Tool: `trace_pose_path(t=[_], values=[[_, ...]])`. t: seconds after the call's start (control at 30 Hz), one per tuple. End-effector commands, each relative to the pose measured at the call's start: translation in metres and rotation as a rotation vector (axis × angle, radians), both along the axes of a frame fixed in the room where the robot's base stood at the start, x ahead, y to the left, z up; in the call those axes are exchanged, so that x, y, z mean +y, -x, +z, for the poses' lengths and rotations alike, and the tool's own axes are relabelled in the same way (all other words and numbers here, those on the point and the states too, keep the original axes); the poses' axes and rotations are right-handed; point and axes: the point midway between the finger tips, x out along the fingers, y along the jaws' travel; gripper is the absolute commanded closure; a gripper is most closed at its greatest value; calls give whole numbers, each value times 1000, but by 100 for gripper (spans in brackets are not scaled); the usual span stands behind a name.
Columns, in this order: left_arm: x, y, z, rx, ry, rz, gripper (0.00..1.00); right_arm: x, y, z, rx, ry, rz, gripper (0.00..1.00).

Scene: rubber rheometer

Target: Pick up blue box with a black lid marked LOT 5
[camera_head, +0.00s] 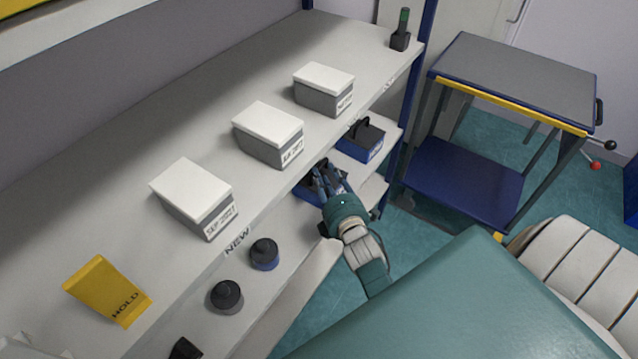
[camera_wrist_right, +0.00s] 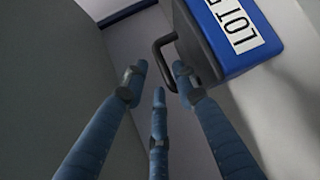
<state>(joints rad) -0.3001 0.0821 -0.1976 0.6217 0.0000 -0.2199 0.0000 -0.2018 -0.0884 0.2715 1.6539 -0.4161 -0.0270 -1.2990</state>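A blue box with a black lid (camera_wrist_right: 200,42) and a black loop handle (camera_wrist_right: 163,55) shows in the right wrist view. Its white label reads LOT with a cut-off character like a 5. My right gripper (camera_wrist_right: 158,82) has its three blue fingers apart, tips close to the handle; I cannot tell if they touch it. In the head view my right gripper (camera_head: 322,172) reaches over a blue box (camera_head: 303,190) on the lower shelf and hides most of it. Another blue box with a black lid (camera_head: 361,140) stands further right; its label is too small to read. My left gripper is not in view.
The upper shelf (camera_head: 130,150) overhangs the lower one and holds several grey boxes with white lids (camera_head: 267,130) and a yellow HOLD sign (camera_head: 108,290). Round dark containers (camera_head: 264,254) stand nearer on the lower shelf. A blue cart (camera_head: 515,80) stands right of the shelving.

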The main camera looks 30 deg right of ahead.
Motion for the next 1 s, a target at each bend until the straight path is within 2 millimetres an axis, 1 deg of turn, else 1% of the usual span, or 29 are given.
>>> trace_pose_path(t=[0.17, 0.3, 0.43, 0.57, 0.77, 0.87, 0.9, 0.93, 1.0], values=[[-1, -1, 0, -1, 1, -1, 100, -4, -13, -2, 0, -1, 0, 72], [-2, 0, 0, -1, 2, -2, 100, -10, -34, -4, -2, -2, -1, 72], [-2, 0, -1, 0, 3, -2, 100, -15, -50, -8, -1, -2, 0, 72], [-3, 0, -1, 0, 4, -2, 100, -17, -57, -10, 0, -3, -1, 72], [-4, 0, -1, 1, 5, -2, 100, -17, -57, -10, 1, -3, -1, 72], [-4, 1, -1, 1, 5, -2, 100, -17, -57, -10, 1, -3, -1, 90], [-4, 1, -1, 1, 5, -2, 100, -17, -57, -10, 1, -3, -1, 98], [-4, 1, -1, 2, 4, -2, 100, -17, -57, -10, 1, -3, -1, 100], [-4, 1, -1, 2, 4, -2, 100, -17, -57, -10, 1, -3, -1, 100]])
